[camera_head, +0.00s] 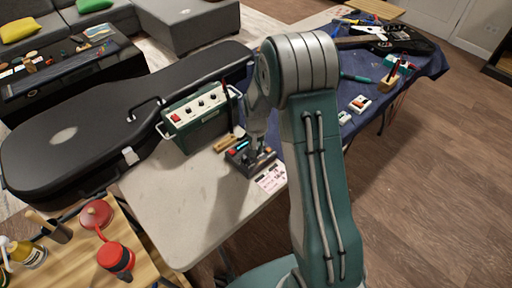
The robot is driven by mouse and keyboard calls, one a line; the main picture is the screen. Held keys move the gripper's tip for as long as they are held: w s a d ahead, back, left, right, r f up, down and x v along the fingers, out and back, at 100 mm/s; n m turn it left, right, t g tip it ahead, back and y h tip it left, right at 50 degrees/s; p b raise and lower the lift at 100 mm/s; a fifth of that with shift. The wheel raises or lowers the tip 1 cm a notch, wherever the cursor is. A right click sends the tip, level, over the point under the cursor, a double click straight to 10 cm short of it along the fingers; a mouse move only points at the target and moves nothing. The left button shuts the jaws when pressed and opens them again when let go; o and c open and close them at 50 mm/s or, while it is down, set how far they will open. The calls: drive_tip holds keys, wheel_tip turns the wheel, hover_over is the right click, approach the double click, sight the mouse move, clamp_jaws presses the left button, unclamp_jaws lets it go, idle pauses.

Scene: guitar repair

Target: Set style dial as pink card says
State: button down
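A small dark pedal box (241,160) with a red button and a lit cyan display sits on the pale table. A pink card (271,179) with dark writing lies at its front right edge; the writing is too small to read. My gripper (258,154) points down at the right part of the box. Its fingers are small and dark against the box, so I cannot tell whether they touch a dial or are open or shut. The style dial and its setting cannot be made out.
A green amplifier (200,136) with knobs stands behind the box. A black guitar case (75,140) lies at the left. A blue cloth (356,118) holds small pedals (360,103) and a dark guitar (400,42). The pale table's front left (185,215) is clear.

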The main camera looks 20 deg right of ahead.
idle(0.4)
drive_tip(key=c, duration=0.9)
unclamp_jaws()
drive_tip(key=shift+o, duration=0.2)
wheel_tip(320, 180, up, 12)
drive_tip(key=shift+a, duration=0.1)
